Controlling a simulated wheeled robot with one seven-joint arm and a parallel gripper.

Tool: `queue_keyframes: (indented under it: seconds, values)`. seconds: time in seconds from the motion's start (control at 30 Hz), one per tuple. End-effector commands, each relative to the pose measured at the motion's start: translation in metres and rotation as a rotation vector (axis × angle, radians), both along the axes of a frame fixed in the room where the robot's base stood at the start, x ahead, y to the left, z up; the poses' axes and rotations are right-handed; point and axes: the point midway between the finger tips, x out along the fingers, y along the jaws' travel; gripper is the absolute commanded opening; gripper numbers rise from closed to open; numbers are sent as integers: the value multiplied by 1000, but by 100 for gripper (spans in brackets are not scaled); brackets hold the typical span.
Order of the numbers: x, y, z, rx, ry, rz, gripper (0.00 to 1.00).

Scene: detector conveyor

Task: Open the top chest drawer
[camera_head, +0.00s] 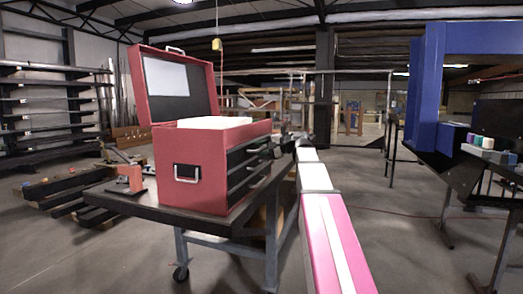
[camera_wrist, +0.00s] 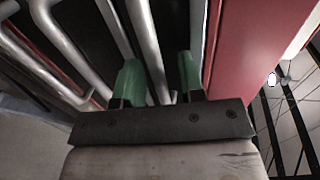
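The red tool chest (camera_head: 185,152) stands on a dark-topped workbench with its lid (camera_head: 170,88) raised. Its black drawer fronts (camera_head: 240,172) face right, with silver handles, and look shut. The top drawer (camera_head: 238,154) lies just under the chest's red upper rim. My gripper (camera_head: 280,145) is small and dark at the chest's right side, near the top of the drawer fronts. In the wrist view my gripper (camera_wrist: 160,82) has its green fingers apart on either side of a silver handle bar (camera_wrist: 150,50). I cannot tell whether either finger touches it.
More silver handle bars (camera_wrist: 62,45) lie left of the fingers in the wrist view. An orange tool (camera_head: 130,178) sits on the workbench (camera_head: 150,208) left of the chest. A blue machine (camera_head: 425,85) stands at the right.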

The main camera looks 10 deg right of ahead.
Motion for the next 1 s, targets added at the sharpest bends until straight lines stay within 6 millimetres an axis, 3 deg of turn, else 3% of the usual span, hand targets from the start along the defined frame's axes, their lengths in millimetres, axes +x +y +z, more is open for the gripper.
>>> queue_keyframes:
  seconds: [0.07, 0.2, 0.47, 0.63, 1.0]
  values:
    - [0, 0, 0, 0, 0, 0, 36]
    - [0, 0, 0, 0, 0, 0, 0]
    - [-2, -3, 0, -1, 1, 0, 0]
    - [-10, -17, 0, -1, 0, -1, 0]
    - [-53, -91, 0, -1, 1, -4, 0]
